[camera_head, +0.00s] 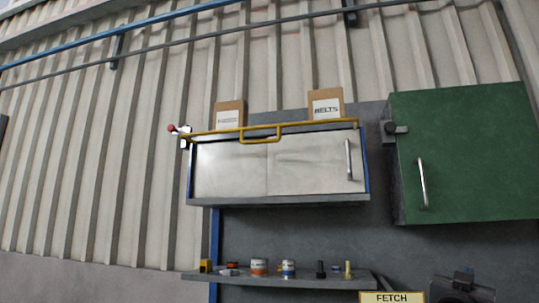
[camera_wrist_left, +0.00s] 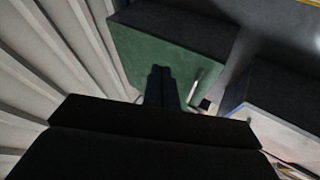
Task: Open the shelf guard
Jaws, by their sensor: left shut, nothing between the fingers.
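The shelf guard is a yellow rail (camera_head: 261,141) with a dropped middle section. It lies across the front of the shelf top above a white-fronted cabinet (camera_head: 230,170). At its left end is a red knob (camera_head: 171,128) beside a small dark and white fitting. Two cardboard boxes, one (camera_head: 229,110) with an unclear label and one marked BELTS (camera_head: 325,103), stand behind the rail. My left gripper (camera_head: 462,274) seems to be the dark shape at the bottom right, below and right of the rail. In the left wrist view its fingers (camera_wrist_left: 159,72) are together and empty, in front of the green cabinet. My right gripper is not seen.
A green cabinet (camera_head: 468,150) with a vertical handle (camera_head: 422,184) hangs to the right. A lower shelf (camera_head: 290,281) holds cans and small parts. A FETCH sign (camera_head: 392,297) is at the bottom. Wall space left of the rail looks clear.

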